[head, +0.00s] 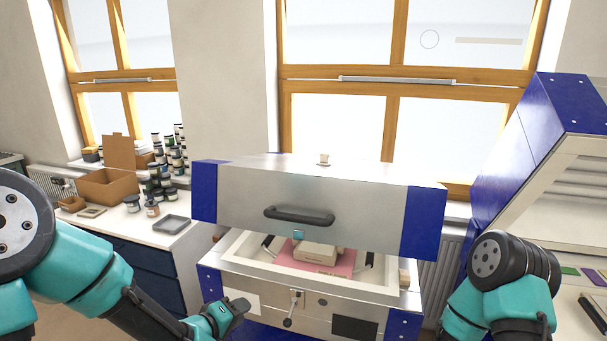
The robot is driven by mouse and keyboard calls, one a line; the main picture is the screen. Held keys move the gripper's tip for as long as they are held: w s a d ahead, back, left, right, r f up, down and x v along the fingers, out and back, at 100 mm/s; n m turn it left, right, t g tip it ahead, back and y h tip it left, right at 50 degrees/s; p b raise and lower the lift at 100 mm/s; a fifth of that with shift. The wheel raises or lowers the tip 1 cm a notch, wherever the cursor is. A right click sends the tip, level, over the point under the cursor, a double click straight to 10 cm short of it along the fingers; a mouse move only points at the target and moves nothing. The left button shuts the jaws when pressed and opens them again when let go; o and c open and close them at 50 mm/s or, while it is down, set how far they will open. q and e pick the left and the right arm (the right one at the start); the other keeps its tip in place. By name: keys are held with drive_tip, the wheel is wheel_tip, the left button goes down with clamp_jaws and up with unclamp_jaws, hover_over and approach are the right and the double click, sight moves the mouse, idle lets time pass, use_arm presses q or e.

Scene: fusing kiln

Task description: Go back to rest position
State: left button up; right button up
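My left gripper (236,309) is low in front of the kiln's left front corner, apart from the lid handle. Its dark fingers are small and seen at an angle, so I cannot tell whether they are open or shut. No object shows in them. My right arm is at the lower right, and its gripper is out of view. The kiln (262,298) stands in the middle with its silver and blue lid (330,195) raised. The lid has a dark handle (299,215). Inside, a cream block (318,250) lies on a pink sheet (340,263).
A white counter (150,232) on the left holds a grey tray (172,224), a cardboard box (108,186) and several jars (158,170). A second, blue-sided unit (520,150) stands open at the right. A radiator (437,270) is behind the kiln.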

use_arm(q)
drive_tip(key=s+a+f+m+g+y, duration=0.1)
drive_tip(key=s+f, duration=0.4)
drive_tip(key=f, duration=0.5)
drive_tip(key=s+a+f+m+g+y, duration=0.1)
drive_tip(key=s+a+f+m+g, duration=0.1)
drive_tip(key=s+f+g, duration=0.4)
drive_tip(key=s+a+f+m+g+y, duration=0.1)
drive_tip(key=s+f, duration=0.5)
drive_tip(key=f, duration=0.8)
drive_tip(key=a+m+g, duration=0.1)
drive_tip(key=m+g, duration=0.1)
drive_tip(key=g, duration=0.1)
drive_tip(key=shift+a+y, duration=0.3)
drive_tip(key=shift+a, duration=0.05)
